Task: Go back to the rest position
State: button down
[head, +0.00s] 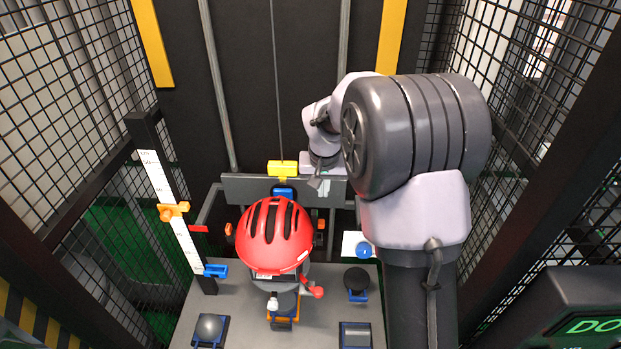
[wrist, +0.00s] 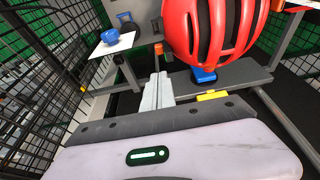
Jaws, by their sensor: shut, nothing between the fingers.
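My gripper (head: 319,184) is at the upper middle of the head view, in front of the dark back panel and just right of the yellow block. In the wrist view my gripper (wrist: 158,84) has its pale fingers shut together with nothing between them. A red helmet (head: 275,236) with black vents sits in the middle of the rig, below and left of my gripper. It also shows large at the top of the wrist view (wrist: 215,30), close beyond the fingers. My arm covers part of the right side in the head view.
A grey crossbar (head: 240,188) lies behind the helmet, with a yellow block (head: 283,168) on a cable above. A scale post (head: 165,195) with orange and blue markers stands left. A blue knob (head: 363,250) sits on a white plate at right. Mesh walls enclose both sides.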

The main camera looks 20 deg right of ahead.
jog(key=s+a+r+t+y+b, duration=0.1)
jog(key=s+a+b, duration=0.25)
jog(key=s, duration=0.35)
jog(key=s+a+r+b, duration=0.2)
jog(key=s+a+b, duration=0.15)
jog(key=s, duration=0.25)
jog(key=s+a+r+t+y+b, duration=0.1)
jog(key=s+a+b, duration=0.25)
jog(key=s, duration=0.35)
jog(key=s+a+f+b, duration=0.1)
jog(key=s+a+f, duration=0.1)
jog(key=s, duration=0.3)
jog(key=s+a+f+y+b, duration=0.1)
jog(key=s+a+f, duration=0.1)
jog(key=s, duration=0.4)
jog(key=shift+s+f+t+b, duration=0.2)
jog(key=shift+f+t+b, duration=0.1)
jog(key=shift+f+b, duration=0.05)
jog(key=shift+a, duration=0.1)
